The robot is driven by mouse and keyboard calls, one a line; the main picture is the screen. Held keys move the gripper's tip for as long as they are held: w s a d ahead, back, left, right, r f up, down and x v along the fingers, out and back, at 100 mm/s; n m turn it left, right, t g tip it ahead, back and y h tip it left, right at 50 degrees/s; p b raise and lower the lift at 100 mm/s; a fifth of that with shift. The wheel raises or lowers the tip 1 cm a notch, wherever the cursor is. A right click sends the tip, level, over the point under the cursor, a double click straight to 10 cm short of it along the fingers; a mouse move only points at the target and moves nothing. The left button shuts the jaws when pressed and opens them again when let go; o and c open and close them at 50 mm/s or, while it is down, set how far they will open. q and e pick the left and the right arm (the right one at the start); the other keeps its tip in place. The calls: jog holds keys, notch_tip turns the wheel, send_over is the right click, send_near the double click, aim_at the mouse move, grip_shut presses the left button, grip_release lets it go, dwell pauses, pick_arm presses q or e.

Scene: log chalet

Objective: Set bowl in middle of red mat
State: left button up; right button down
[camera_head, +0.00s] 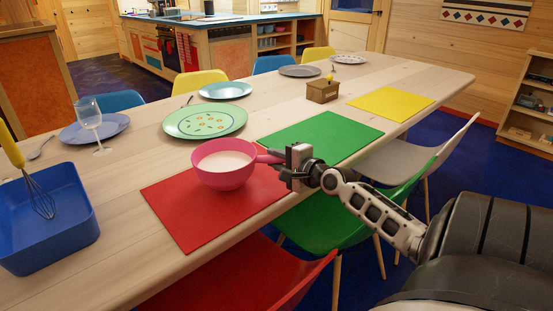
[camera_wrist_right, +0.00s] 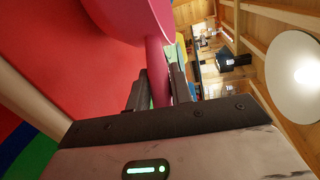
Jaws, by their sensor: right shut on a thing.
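A pink bowl (camera_head: 223,172) with a handle and pale contents is upright over the red mat (camera_head: 192,225), around its upper middle part. Whether its base touches the mat or hangs just above it I cannot tell. My right gripper (camera_head: 277,160) comes in from the right and is shut on the bowl's handle. In the right wrist view the pink handle (camera_wrist_right: 157,70) sits between the two dark fingers, with the bowl's underside (camera_wrist_right: 115,20) beyond it and the red mat (camera_wrist_right: 60,60) to the left. My left gripper is not in view.
A blue bin (camera_head: 45,225) with a whisk (camera_head: 38,195) stands at left. A green patterned plate (camera_head: 205,121) lies behind the bowl. A green mat (camera_head: 320,137) and a yellow mat (camera_head: 391,102) lie to the right. Chairs line the table's near edge, including a red chair (camera_head: 235,280).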

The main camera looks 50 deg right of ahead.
jog(key=shift+f, duration=0.6)
jog(key=shift+r, duration=0.1)
jog(key=c, duration=1.6)
grip_release()
jog(key=shift+f, duration=0.3)
jog(key=o, duration=0.3)
jog(key=shift+o, duration=0.2)
jog(key=shift+r, duration=0.1)
